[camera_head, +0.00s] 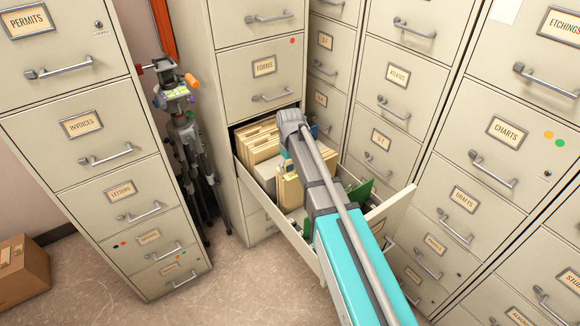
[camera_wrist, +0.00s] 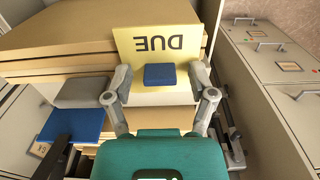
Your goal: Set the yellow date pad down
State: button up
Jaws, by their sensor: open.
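The yellow date pad (camera_wrist: 185,42) shows in the wrist view as an upright yellow panel with DUE reading upside down. A small blue block (camera_wrist: 160,75) and a cream surface are in front of it. My gripper (camera_wrist: 160,72) is open, with one finger on either side of the blue block and the fingertips near the lower part of the pad. A clear gap shows between each finger and the block. In the head view my arm reaches into the open drawer (camera_head: 262,178) and hides the gripper; I cannot make out the pad there.
Tan folders (camera_head: 262,138) fill the back of the drawer. In the wrist view a blue-and-grey object (camera_wrist: 75,122) lies left of my gripper. Green dividers (camera_head: 360,192) stand at the drawer's right. Cabinets surround it closely; a tripod (camera_head: 188,140) stands left, and a cardboard box (camera_head: 22,265) on the floor.

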aim_at(290, 166)
jog(key=shift+r, duration=0.1)
notch_tip(290, 166, up, 12)
jog(key=p, duration=1.2)
jog(key=shift+s+d, duration=0.1)
dwell(0.8)
jog(key=s+d+m, duration=0.6)
jog(key=s+d, duration=1)
jog(key=s, duration=0.3)
jog(key=shift+s+m, duration=0.25)
jog(key=shift+m, duration=0.15)
